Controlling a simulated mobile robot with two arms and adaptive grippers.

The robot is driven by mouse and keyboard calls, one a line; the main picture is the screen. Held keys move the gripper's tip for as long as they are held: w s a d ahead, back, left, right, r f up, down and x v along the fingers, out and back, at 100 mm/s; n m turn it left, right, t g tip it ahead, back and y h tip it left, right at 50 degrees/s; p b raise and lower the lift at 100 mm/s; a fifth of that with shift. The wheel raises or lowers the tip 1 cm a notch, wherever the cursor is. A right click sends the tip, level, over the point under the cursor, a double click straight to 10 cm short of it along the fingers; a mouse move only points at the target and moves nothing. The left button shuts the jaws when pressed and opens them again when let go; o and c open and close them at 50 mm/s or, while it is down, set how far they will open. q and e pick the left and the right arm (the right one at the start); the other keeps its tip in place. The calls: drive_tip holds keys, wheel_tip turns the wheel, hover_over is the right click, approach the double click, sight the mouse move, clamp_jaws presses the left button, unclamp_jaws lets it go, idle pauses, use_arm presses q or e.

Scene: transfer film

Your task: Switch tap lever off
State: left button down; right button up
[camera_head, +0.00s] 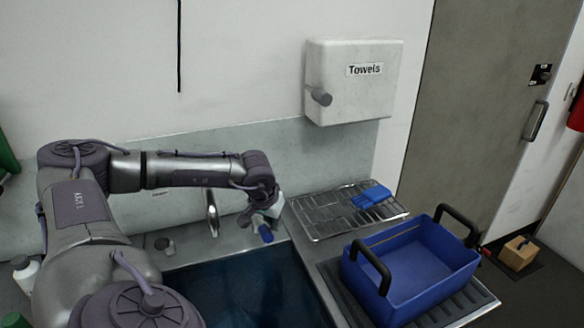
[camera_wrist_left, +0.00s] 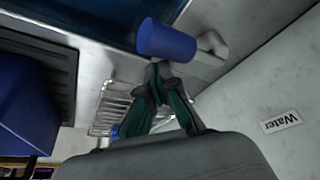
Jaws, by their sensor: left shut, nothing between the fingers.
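A blue cylindrical tap lever (camera_head: 266,234) is near the back right corner of the sink. It shows larger in the left wrist view (camera_wrist_left: 168,40), joined to a short silver part (camera_wrist_left: 212,43). A curved silver tap spout (camera_head: 211,213) stands behind the sink, left of my gripper. My left gripper (camera_head: 258,223) reaches in over the back edge of the sink, right at the lever. Its fingers (camera_wrist_left: 158,72) are shut with nothing between them, and their tips are close beside the blue lever. I cannot tell whether they touch it. My right gripper is not in view.
The sink (camera_head: 158,272) holds dark blue water. A wire rack (camera_head: 322,216) with blue items (camera_head: 372,196) stands right of it. A blue crate with black handles (camera_head: 428,275) is at front right. A towel dispenser (camera_head: 350,95) hangs on the wall above.

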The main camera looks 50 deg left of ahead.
use_arm(q)
drive_tip(key=shift+s+f, duration=0.15)
drive_tip(key=shift+s, duration=0.05)
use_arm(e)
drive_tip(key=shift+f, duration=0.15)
use_arm(q)
drive_tip(key=shift+s+f, duration=0.1)
drive_tip(key=shift+s, duration=0.05)
idle(0.3)
